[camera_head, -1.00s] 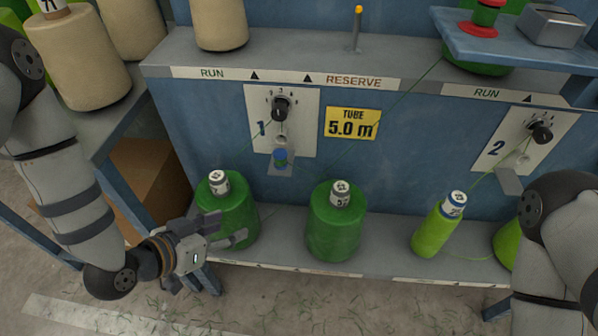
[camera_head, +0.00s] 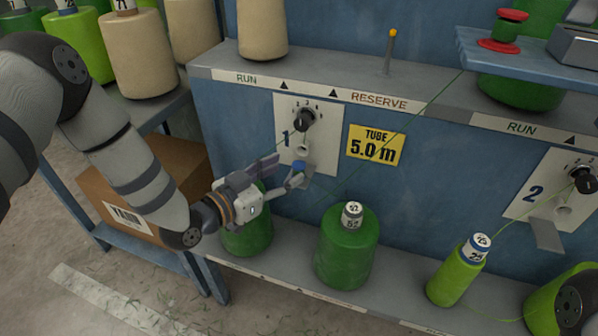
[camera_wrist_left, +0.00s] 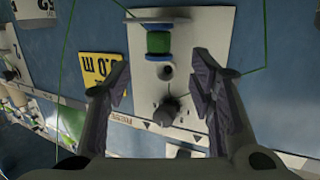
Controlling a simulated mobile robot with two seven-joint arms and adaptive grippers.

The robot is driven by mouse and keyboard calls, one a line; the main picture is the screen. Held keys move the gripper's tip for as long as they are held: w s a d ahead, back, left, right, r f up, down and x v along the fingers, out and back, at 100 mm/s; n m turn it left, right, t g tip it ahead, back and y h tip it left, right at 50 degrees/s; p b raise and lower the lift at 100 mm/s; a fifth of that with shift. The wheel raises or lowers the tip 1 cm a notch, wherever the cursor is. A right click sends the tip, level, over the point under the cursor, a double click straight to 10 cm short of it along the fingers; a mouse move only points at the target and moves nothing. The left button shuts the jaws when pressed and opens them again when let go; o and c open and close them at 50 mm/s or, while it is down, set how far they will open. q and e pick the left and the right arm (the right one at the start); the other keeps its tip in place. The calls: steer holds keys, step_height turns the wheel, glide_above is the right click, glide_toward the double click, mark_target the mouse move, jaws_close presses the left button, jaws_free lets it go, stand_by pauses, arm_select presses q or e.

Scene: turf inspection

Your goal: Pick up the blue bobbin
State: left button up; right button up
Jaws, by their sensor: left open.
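The blue bobbin (camera_head: 299,167) sits on a small bracket below the station 1 dial. In the left wrist view the bobbin (camera_wrist_left: 158,42) shows blue flanges with green thread between them. My left gripper (camera_head: 287,173) is open, with its fingers pointing at the bobbin from the left. In the wrist view the fingers of the gripper (camera_wrist_left: 162,78) are spread wide with nothing between the tips, and the bobbin lies beyond them. The lower finger partly covers the bracket in the head view. My right gripper is out of view.
Green thread cones stand on the lower shelf, one (camera_head: 246,232) below my left gripper and one (camera_head: 346,255) to its right. The station 1 dial (camera_head: 304,120) is just above the bobbin. Thin green threads cross the blue panel. A cardboard box (camera_head: 120,190) is at left.

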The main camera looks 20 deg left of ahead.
mark_target(294, 168)
arm_select(q)
steer(key=x, duration=0.3)
steer(key=shift+w+d+f, duration=0.1)
steer(key=shift+f, duration=0.05)
steer(key=c, duration=1)
steer(key=shift+c, duration=0.2)
